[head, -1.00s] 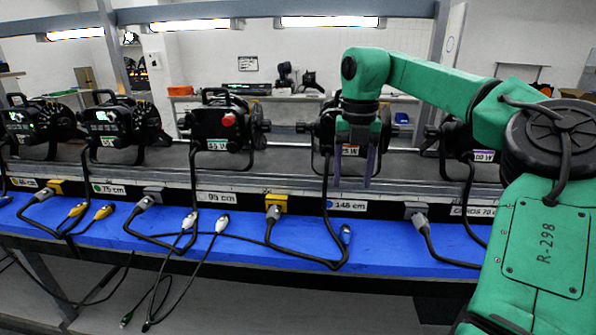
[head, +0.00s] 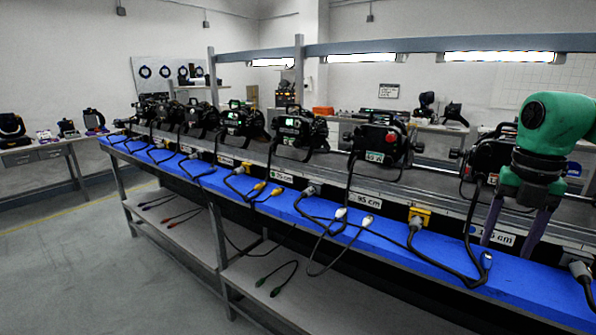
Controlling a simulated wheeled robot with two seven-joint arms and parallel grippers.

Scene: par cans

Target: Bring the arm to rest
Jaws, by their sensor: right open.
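My right gripper (head: 511,228) is at the right edge of the head view, under the green arm. Its two purple-grey fingers point down and are apart, with nothing seen between them. It hangs in front of the rail, close to the par can (head: 490,160) at the right, which it partly hides. I cannot tell whether it touches anything. My left gripper does not show.
A long bench with a blue top edge (head: 300,205) carries a row of black par cans (head: 380,140). Cables with plugs (head: 368,221) lie on the blue strip and hang over it. A lower shelf (head: 270,268) runs below. The floor (head: 90,260) at the left is clear.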

